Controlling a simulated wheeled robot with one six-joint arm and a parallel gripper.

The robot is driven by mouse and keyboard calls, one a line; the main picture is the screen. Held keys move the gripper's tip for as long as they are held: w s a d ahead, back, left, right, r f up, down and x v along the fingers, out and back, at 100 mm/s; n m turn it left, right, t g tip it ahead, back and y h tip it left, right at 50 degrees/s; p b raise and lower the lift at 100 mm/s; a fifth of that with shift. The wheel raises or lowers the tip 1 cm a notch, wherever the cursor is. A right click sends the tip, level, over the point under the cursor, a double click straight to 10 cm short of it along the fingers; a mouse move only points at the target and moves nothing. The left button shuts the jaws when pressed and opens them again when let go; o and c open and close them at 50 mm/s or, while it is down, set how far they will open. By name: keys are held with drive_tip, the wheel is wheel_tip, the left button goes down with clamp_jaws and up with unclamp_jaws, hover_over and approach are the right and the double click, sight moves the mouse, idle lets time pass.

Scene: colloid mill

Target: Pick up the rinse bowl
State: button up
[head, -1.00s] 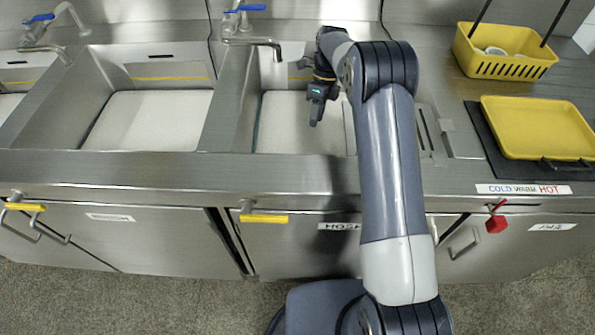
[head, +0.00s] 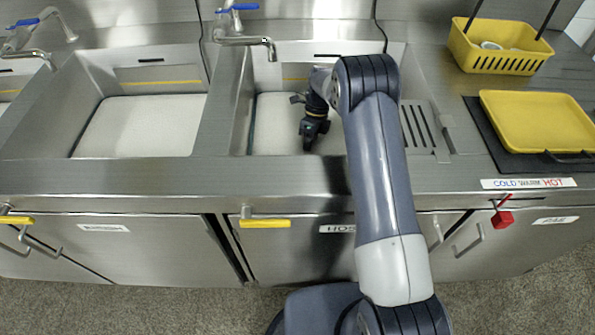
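My gripper (head: 309,143) points down inside the right-hand sink (head: 268,130), over its pale bottom. It is small and dark in this view, so I cannot tell whether its fingers are open or shut. I see no bowl at the gripper. A small pale rounded item (head: 490,46) sits in the yellow basket (head: 492,66) at the back right. Only its top shows, and I cannot tell whether it is the rinse bowl. My arm hides the right part of the sink.
Another sink (head: 137,126) lies to the left behind a steel divider. A tap (head: 245,41) reaches over the right-hand sink. A slotted drain panel (head: 420,128) is right of my arm. A yellow tray (head: 537,122) lies on a dark mat at the right.

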drive_tip(key=shift+s+a+f, duration=0.1)
drive_tip(key=shift+s+f, duration=0.1)
drive_tip(key=shift+f, duration=0.35)
clamp_jaws()
